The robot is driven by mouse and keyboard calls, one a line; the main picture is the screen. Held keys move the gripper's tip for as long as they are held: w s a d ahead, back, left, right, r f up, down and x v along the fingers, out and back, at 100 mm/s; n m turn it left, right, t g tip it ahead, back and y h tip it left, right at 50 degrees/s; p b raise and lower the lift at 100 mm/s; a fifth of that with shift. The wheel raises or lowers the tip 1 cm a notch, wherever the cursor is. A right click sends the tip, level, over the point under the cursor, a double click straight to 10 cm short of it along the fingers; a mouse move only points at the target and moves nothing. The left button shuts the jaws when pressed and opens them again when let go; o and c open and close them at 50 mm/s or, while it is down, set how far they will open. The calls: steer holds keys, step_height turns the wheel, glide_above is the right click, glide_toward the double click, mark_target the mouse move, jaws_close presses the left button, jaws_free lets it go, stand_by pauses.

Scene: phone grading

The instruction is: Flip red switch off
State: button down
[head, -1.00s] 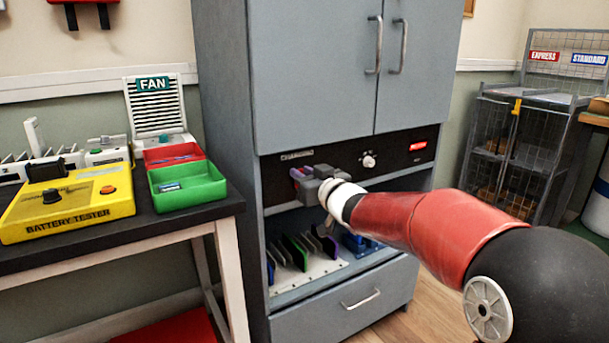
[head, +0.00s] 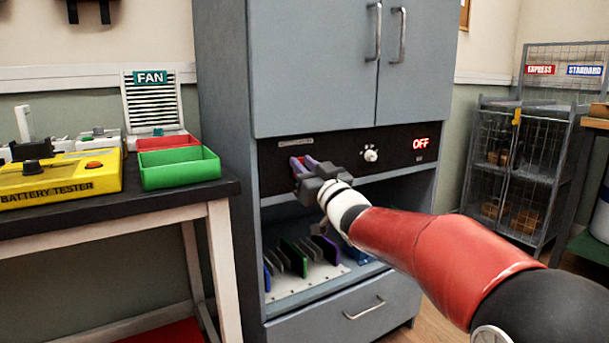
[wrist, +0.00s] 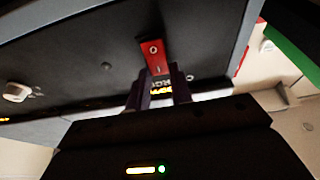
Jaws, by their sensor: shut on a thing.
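The red switch (wrist: 153,52) is a small rocker with a white circle mark near its upper end and a line mark lower down. It is on the dark control panel (head: 345,147) of the grey cabinet. My gripper (wrist: 160,74) is at the switch, its dark purple fingers on either side of the lower end of it. In the head view my gripper (head: 303,164) is at the left part of the panel and hides most of the switch.
A white knob (head: 371,154) sits right of my gripper on the panel. Below is an open shelf with a white rack (head: 310,280) of upright coloured plates. A table at left holds a yellow battery tester (head: 60,178) and a green bin (head: 180,168).

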steer(key=c, duration=1.2)
jaws_free()
steer(key=shift+c, duration=0.2)
steer(key=v, duration=0.8)
